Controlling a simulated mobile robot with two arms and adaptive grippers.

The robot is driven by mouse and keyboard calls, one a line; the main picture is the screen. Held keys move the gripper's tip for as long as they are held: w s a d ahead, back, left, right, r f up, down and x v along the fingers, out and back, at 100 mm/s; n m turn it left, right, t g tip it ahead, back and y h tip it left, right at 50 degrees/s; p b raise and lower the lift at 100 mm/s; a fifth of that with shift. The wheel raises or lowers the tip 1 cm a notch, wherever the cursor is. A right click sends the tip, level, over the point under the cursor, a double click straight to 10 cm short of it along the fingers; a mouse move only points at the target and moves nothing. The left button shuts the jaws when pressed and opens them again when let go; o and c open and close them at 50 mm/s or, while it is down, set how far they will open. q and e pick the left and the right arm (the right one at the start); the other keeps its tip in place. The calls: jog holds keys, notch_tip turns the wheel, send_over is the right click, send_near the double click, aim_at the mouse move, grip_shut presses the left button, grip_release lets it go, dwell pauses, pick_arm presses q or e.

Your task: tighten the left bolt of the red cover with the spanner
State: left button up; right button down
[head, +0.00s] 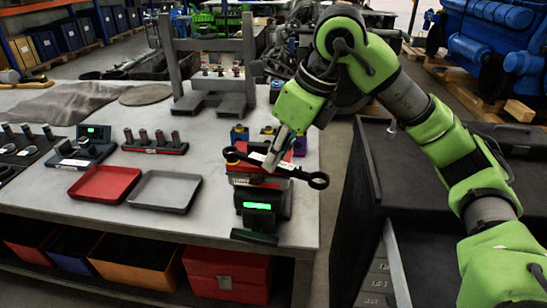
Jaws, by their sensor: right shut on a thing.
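The spanner (300,173) is long and black, with a ring at its right end and a yellow spot by its left end. My right gripper (273,160) reaches down from the upper right and is shut on the middle of the spanner. The spanner lies across above the red cover (246,180) on a dark unit with a lit green display (257,206). The left bolt is not clearly visible; I cannot tell whether the spanner's left end touches it. My left gripper is out of view.
A red tray (104,184) and a grey tray (165,190) lie left of the cover. A rack of sockets (155,147) stands behind them. A grey frame (212,100) stands at the back. A dark cabinet (450,190) is at the right, across a gap.

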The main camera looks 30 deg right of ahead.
jog(key=shift+w+d+n+y, duration=0.4)
jog(key=shift+w+d+n, duration=0.1)
jog(key=shift+d+n, duration=0.25)
jog(key=shift+w+d+r+n+g+p, duration=0.15)
jog(key=shift+w+d+n+g+p, duration=0.4)
jog(key=shift+w+n+p, duration=0.4)
jog(key=shift+d+n+y, duration=0.2)
jog(key=shift+n+y, duration=0.1)
jog(key=shift+n, duration=0.1)
